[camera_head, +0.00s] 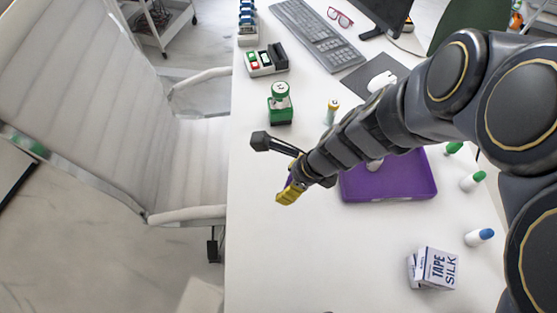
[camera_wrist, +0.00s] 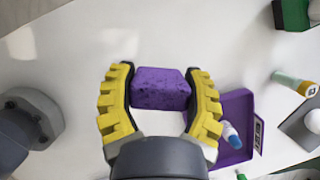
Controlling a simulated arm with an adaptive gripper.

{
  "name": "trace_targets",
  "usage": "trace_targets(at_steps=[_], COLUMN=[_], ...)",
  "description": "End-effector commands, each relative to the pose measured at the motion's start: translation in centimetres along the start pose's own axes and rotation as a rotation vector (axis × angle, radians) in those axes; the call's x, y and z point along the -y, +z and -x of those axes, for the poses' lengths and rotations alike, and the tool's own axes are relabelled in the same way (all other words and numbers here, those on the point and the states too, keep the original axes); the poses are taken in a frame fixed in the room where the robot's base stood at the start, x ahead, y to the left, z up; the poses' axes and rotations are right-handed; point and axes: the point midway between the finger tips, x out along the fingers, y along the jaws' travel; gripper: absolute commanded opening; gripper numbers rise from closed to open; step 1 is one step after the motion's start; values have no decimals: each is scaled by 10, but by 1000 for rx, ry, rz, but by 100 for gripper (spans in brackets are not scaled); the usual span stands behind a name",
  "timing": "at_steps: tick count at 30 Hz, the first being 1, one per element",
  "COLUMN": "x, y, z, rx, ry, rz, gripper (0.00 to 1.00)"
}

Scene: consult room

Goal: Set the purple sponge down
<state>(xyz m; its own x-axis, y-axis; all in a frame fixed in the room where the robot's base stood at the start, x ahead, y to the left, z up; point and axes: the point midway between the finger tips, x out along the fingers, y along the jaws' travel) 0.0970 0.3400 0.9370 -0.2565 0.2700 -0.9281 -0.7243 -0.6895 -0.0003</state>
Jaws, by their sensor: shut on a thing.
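The purple sponge (camera_wrist: 161,88) is a small speckled block between the two yellow-padded fingers of my gripper (camera_wrist: 160,92) in the wrist view. Both fingers press on its sides. In the head view my gripper (camera_head: 283,172) is over the white table (camera_head: 290,256), left of a purple tray (camera_head: 410,187). In the wrist view bare white table lies beyond the sponge. I cannot tell how high it is above the surface.
A green stamp (camera_head: 280,105) and a small yellow-capped bottle (camera_head: 332,110) stand behind my gripper. Tape boxes (camera_head: 434,268) and several capped bottles, one blue-capped (camera_head: 479,237), are at the right. The table's front middle is clear. A white chair (camera_head: 185,160) stands beside the left edge.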

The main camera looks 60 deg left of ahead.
Motion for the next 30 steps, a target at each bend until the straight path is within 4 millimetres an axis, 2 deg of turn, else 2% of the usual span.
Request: trace_targets(at_steps=[5,18,25,30], x=[4,78,100,111], y=[12,38,38,40], z=[-11,-66,-105,-117], rx=[-1,-1,-2,0], ry=[13,8,11,9], rz=[26,27,25,25], gripper=[29,29,29,29])
